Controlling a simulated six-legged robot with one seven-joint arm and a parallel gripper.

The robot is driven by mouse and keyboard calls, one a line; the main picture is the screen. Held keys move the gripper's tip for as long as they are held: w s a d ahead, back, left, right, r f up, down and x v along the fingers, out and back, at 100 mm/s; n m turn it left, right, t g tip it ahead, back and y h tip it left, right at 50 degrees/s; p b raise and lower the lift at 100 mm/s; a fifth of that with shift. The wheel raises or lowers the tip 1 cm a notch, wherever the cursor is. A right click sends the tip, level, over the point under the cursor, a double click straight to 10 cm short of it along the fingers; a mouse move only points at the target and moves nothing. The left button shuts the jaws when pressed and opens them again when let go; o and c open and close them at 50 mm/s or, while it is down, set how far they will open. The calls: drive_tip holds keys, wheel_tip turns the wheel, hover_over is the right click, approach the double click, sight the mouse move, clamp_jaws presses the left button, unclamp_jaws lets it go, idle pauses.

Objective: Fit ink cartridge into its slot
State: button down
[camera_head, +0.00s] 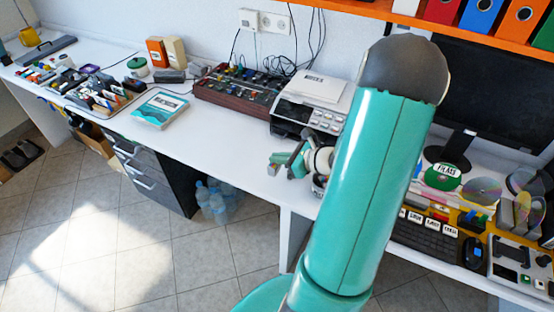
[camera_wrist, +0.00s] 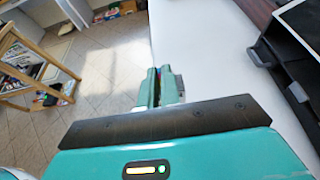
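My gripper (camera_wrist: 158,88) has its two teal fingers close together, with a thin dark and pinkish sliver between them. A small dark grey piece (camera_wrist: 177,84) shows at the right of the fingers. This looks like the ink cartridge, mostly hidden by the fingers. In the head view my gripper (camera_head: 284,161) is over the table's front edge, in front of the printer (camera_head: 294,112). The white and black printer has a label and buttons on top. In the wrist view its dark front (camera_wrist: 285,65) is at the upper right, apart from the fingers. The cartridge slot cannot be made out.
The white table (camera_head: 225,135) is clear to the left of the printer. A dark red box with knobs (camera_head: 240,92) stands beside the printer. A teal-covered book (camera_head: 160,108) lies farther left. A keyboard (camera_head: 425,238) and discs are at right.

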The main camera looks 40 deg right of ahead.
drive_tip(key=s+a+r, duration=0.3)
drive_tip(key=s+a, duration=0.1)
drive_tip(key=s, duration=0.3)
drive_tip(key=shift+a+r, duration=0.3)
drive_tip(key=shift+a, duration=0.05)
drive_tip(key=w+a+r, duration=0.1)
drive_tip(key=w+a, duration=0.4)
drive_tip(key=w, duration=0.3)
drive_tip(key=w+a+r, duration=0.1)
drive_tip(key=w+a, duration=0.3)
drive_tip(key=w, duration=0.4)
drive_tip(key=w+a+r, duration=0.1)
drive_tip(key=w+a, duration=0.2)
drive_tip(key=a, duration=0.4)
drive_tip(key=w+a+r, duration=0.1)
drive_tip(key=w+a, duration=0.3)
drive_tip(key=a, duration=0.3)
drive_tip(key=shift+a+m+h, duration=0.25)
drive_tip(key=shift+m+h, duration=0.05)
drive_tip(key=shift+d, duration=0.15)
